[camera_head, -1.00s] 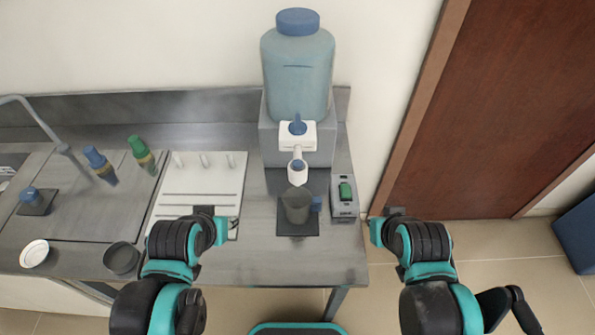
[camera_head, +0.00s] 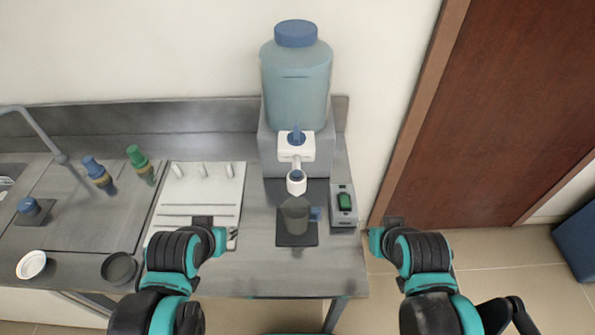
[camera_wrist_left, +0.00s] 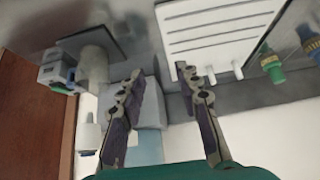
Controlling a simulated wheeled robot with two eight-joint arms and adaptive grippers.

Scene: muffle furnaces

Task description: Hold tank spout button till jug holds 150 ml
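A light-blue tank (camera_head: 296,88) with a dark blue cap stands on a grey block at the back of the steel table. Its white spout (camera_head: 296,184) juts forward, with a blue button (camera_head: 296,137) on the white fitting. A grey jug (camera_head: 294,218) with a blue handle stands on a dark pad (camera_head: 283,240) in front of and below the spout. I cannot read its fill level. My left gripper (camera_head: 231,239) is left of the jug, apart from it; the left wrist view (camera_wrist_left: 162,82) shows its fingers spread and empty. My right gripper's fingers are hidden behind its wrist, right of the table.
A grey box with a green switch (camera_head: 345,202) is right of the jug. A white rack board (camera_head: 200,190) lies left of it. Two capped bottles (camera_head: 138,158), a black dish (camera_head: 118,268) and a white dish (camera_head: 31,264) are farther left. A brown door is at right.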

